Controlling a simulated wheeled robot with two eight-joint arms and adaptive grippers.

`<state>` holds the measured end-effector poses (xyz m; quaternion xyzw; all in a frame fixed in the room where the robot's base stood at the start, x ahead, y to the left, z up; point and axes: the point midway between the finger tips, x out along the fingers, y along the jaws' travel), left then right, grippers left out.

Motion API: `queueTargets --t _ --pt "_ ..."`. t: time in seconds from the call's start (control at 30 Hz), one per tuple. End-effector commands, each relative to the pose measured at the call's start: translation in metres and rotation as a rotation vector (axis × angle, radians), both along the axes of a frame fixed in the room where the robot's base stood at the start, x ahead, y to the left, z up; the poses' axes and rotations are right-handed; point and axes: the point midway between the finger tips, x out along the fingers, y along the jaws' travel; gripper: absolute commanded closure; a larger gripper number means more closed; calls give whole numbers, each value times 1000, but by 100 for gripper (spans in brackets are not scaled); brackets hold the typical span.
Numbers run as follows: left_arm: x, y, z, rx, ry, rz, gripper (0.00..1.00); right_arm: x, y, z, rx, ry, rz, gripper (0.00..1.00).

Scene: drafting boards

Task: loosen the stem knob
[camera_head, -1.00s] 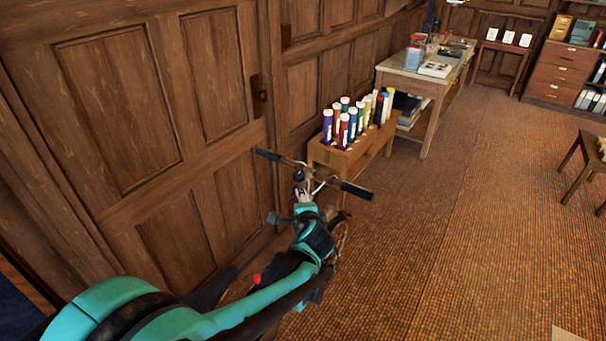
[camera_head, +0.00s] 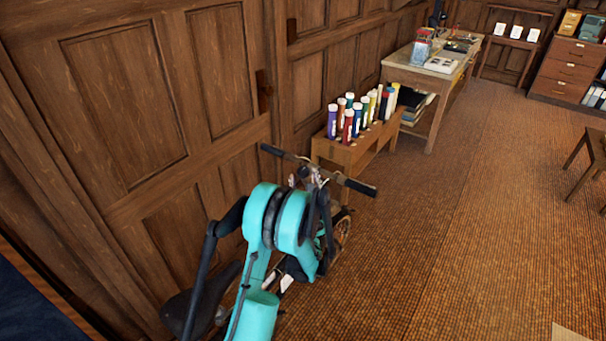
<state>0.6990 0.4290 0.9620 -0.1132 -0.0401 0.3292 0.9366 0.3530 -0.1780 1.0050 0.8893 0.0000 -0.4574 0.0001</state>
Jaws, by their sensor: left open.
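A bicycle stands by the panelled wall, its handlebar (camera_head: 359,187) spanning the middle of the head view. The stem (camera_head: 312,177) is at the middle of the handlebar. The stem knob is too small and too covered to make out. My teal and black left arm rises from the bottom and bends over the bicycle, covering much of its frame. My left gripper (camera_head: 319,192) is dark, open and close to the stem. I cannot tell whether it touches the stem or the knob. My right gripper is not in view.
The black saddle (camera_head: 196,304) is at lower left. A wooden rack (camera_head: 342,153) of coloured tubes stands just behind the handlebar. A desk (camera_head: 430,82) with papers is beyond it. A stool (camera_head: 587,160) is at the right edge. The carpet (camera_head: 450,240) to the right is clear.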

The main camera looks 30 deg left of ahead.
Motion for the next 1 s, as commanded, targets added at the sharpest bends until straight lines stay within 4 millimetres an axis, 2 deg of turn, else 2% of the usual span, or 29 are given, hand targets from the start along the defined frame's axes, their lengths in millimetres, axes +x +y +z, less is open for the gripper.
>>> queueTargets --t 0.2,0.53,0.57,0.73,0.77,1.0 --pt "21 18 -1 -2 -1 1 42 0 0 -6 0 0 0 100" --pt "26 21 0 -3 -1 0 42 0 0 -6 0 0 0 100" --pt "26 21 0 -3 -1 0 45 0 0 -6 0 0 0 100" --pt "26 21 0 -3 -1 0 89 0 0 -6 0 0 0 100" --pt "26 21 0 -3 -1 0 93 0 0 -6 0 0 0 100" --pt "26 20 1 -7 -1 10 93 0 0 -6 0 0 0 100"
